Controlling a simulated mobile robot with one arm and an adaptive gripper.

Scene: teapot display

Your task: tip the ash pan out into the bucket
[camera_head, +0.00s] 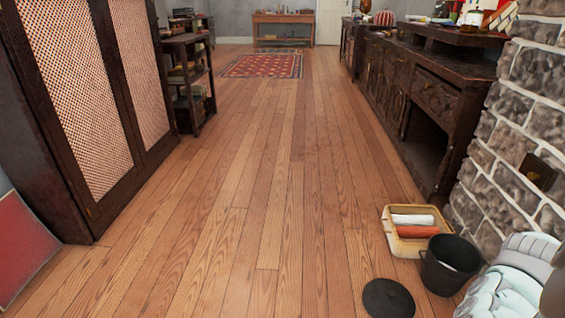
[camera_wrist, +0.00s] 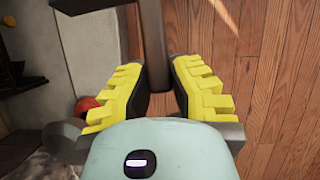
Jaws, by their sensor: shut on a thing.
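A black bucket (camera_head: 450,266) stands on the floor at the lower right in the head view, with its mouth up and something pale inside. In the wrist view, my gripper (camera_wrist: 159,88) has its yellow-padded fingers closed around a dark bar (camera_wrist: 154,45), which looks like the ash pan's handle. The bar runs up to a dark piece at the top edge of that view. The pan's body and any ash in it are not clearly seen. My arm fills the lower right corner of the head view, and my fingers are not visible there.
A pale tray (camera_head: 408,248) with white and orange rolls sits beside the bucket. A dark round disc (camera_head: 388,298) lies on the floor in front. A stone wall (camera_head: 515,140) and dark cabinet (camera_head: 430,110) line the right. The middle floor is clear.

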